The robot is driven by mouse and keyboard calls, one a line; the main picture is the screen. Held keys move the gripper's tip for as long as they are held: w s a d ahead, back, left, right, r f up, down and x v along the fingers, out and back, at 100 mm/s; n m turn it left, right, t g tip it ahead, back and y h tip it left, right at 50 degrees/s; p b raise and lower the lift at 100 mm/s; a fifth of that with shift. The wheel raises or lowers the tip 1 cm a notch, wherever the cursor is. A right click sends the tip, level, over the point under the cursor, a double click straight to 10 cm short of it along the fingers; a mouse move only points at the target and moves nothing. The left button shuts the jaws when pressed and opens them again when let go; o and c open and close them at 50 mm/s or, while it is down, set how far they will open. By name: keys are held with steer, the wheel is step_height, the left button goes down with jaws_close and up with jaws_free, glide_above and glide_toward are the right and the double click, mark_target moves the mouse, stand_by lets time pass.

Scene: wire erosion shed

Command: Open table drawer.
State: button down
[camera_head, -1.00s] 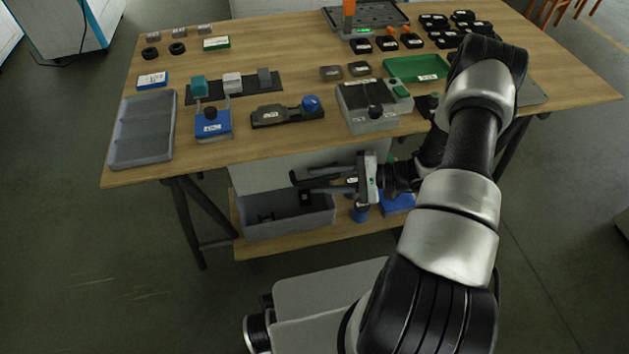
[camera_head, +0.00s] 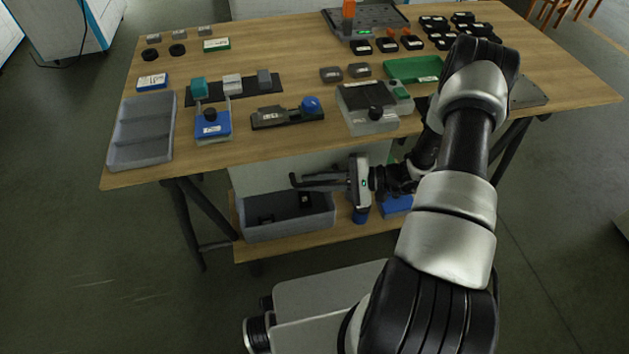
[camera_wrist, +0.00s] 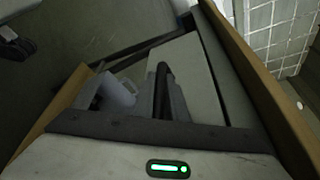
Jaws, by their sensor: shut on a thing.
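The table drawer (camera_head: 262,172) shows as a pale grey front under the wooden tabletop, partly behind my gripper. My gripper (camera_head: 300,181) reaches left in front of this pale front, below the table's front edge. In the wrist view the fingers (camera_wrist: 161,88) lie together beside the pale panel (camera_wrist: 198,85). I cannot see any clear gap showing the drawer pulled out.
A grey bin (camera_head: 285,228) and blue items (camera_head: 397,204) stand on the lower shelf below. The tabletop holds a grey tray (camera_head: 142,130), a green tray (camera_head: 412,68) and several small fixtures. Floor at the left is free.

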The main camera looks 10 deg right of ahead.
steer(key=s+p, duration=0.2)
steer(key=s, duration=2.1)
steer(key=shift+s, duration=0.35)
steer(key=c, duration=1.8)
jaws_free()
steer(key=shift+o, duration=0.2)
steer(key=shift+d, duration=0.1)
steer(key=p+v, duration=0.1)
steer(key=v, duration=1.6)
steer(key=shift+p, duration=0.35)
steer(key=shift+s+d+r, duration=0.1)
